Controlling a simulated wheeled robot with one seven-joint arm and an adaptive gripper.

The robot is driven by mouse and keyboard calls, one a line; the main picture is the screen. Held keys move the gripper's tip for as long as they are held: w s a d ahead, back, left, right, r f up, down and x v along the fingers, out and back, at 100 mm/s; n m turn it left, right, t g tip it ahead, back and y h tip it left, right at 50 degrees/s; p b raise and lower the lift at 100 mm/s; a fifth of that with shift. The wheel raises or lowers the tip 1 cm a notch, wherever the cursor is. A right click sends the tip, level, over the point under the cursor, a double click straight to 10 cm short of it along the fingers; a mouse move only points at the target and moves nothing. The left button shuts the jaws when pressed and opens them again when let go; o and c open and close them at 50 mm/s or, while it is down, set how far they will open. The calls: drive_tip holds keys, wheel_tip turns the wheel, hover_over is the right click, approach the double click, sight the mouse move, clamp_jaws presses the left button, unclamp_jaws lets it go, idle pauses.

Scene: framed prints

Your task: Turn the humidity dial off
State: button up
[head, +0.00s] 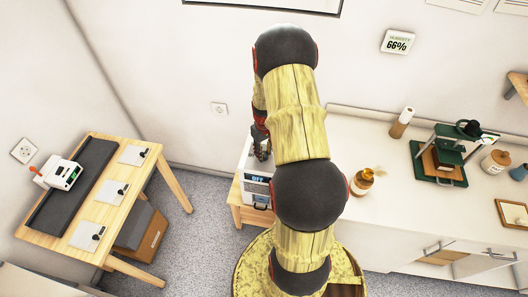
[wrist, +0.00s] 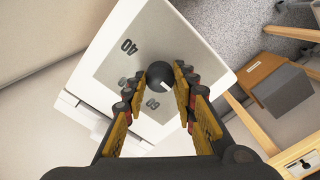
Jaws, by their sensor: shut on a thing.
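The humidity dial (wrist: 158,72) is a round black knob with a white pointer mark. It sits on the grey top panel of a white unit (wrist: 205,35), with "40", "60" and another, unclear number printed around it. My gripper (wrist: 157,79) is shut on the dial, one finger on each side. In the head view the white unit (head: 257,192) stands left of my arm, and its small front display looks like "OFF". My gripper (head: 262,148) is over its top there, and the dial is hidden.
A wall display (head: 397,42) reads humidity 66%. A wooden table (head: 130,205) stands at the left, with grey floor between.

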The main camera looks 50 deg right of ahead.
sight(264, 154)
idle(0.5)
drive_tip(key=o, duration=1.2)
drive_tip(key=shift+c, duration=0.2)
wheel_tip(264, 154, up, 12)
